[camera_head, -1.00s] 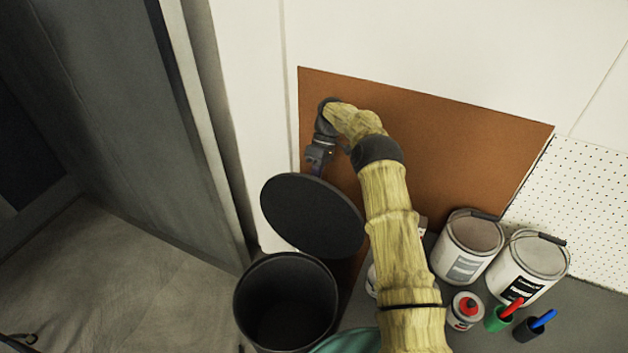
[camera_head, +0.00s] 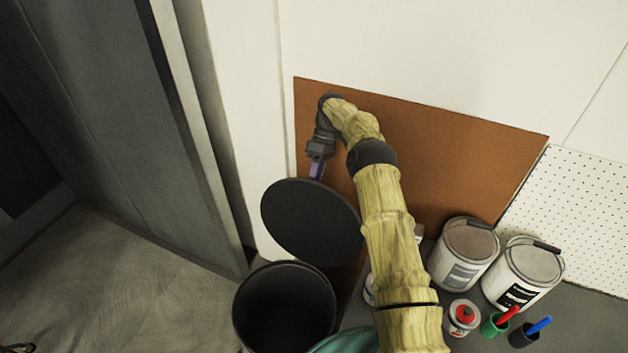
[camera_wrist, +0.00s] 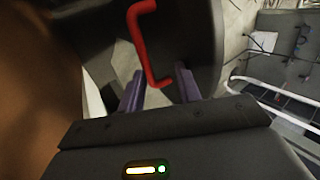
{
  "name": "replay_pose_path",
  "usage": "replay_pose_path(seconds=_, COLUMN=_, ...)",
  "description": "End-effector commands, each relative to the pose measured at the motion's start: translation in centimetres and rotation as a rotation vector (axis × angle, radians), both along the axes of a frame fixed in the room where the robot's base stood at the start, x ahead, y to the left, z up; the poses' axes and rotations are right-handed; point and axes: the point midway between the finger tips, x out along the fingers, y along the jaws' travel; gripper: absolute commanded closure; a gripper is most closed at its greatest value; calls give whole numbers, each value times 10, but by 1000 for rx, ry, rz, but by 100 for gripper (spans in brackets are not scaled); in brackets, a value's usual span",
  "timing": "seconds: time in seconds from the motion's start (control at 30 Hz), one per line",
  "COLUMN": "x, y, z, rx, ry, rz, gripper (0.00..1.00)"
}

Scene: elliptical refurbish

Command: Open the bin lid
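The dark round bin lid (camera_head: 311,222) stands raised and tilted above the black bin (camera_head: 240,308), whose mouth is uncovered. My gripper (camera_head: 317,172) is behind the lid's upper edge, with a purple finger showing in the head view. In the wrist view, the two purple fingers of my gripper (camera_wrist: 160,84) are spread apart. A red handle (camera_wrist: 142,45) on the dark lid (camera_wrist: 190,35) lies just ahead of the fingers, its lower end near the gap between them. The fingers are not closed on it.
A brown board (camera_head: 450,150) leans on the white wall behind my arm. Paint cans (camera_head: 465,255) (camera_head: 522,275) and small colored containers (camera_head: 462,317) stand on the right. A grey panel (camera_head: 100,110) is at left, with open floor (camera_head: 110,270) below it.

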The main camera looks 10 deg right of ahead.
Motion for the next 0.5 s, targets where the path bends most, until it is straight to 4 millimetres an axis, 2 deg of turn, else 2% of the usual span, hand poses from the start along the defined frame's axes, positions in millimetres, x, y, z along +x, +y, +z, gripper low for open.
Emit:
replay_pose_path(seconds=0.03, x=2, y=-1, z=10, rx=0, ry=-1, rz=-1, gripper=66)
replay_pose_path(seconds=0.13, x=4, y=-5, z=18, rx=-1, ry=-1, rz=-1, gripper=66)
replay_pose_path(seconds=0.5, x=5, y=-10, z=20, rx=0, ry=0, rz=-4, gripper=66)
